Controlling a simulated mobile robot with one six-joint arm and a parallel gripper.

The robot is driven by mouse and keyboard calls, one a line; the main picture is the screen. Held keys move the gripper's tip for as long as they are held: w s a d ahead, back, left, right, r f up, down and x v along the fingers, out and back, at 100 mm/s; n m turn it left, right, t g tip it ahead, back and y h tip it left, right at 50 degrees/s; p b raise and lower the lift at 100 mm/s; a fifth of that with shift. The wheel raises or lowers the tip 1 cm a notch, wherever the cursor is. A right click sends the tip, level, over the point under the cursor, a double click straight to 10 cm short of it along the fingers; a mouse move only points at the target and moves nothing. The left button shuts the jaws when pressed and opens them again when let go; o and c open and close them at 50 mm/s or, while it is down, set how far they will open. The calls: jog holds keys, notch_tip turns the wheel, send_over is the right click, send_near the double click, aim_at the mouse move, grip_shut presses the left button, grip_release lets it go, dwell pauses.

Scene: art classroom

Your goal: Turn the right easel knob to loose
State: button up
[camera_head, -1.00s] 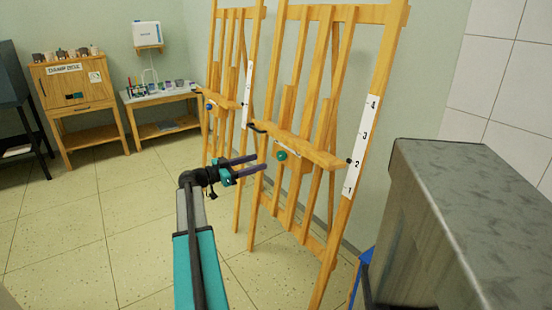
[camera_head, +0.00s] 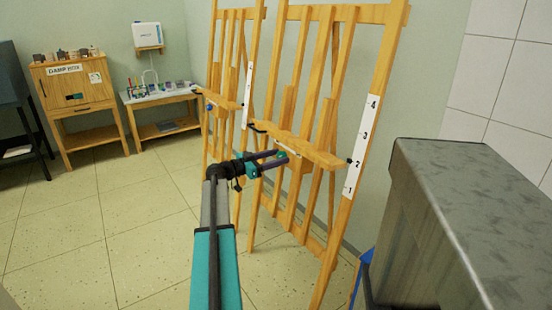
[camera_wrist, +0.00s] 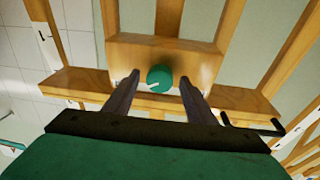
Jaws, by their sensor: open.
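The right easel (camera_head: 376,98) is a light wooden frame with a crossbar shelf and a numbered white strip. Its round green knob (camera_wrist: 160,78) sits on a wooden block under the shelf. A short white mark shows on the knob's face, pointing down-left in the wrist view. My gripper (camera_wrist: 160,76) is open, with one dark finger on each side of the knob. Small gaps seem to show between the fingertips and the knob; contact is hard to tell. In the head view, my gripper (camera_head: 281,156) partly hides the knob.
A second easel (camera_head: 211,60) with a blue knob (camera_head: 210,107) stands to the left. A grey cabinet-like block (camera_head: 440,190) fills the right foreground. A wooden damp box (camera_head: 77,91) and a small table (camera_head: 163,97) stand at the back left. The tiled floor (camera_head: 80,230) at left is clear.

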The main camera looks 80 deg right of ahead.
jog(key=c, duration=1)
jog(key=shift+c, duration=0.2)
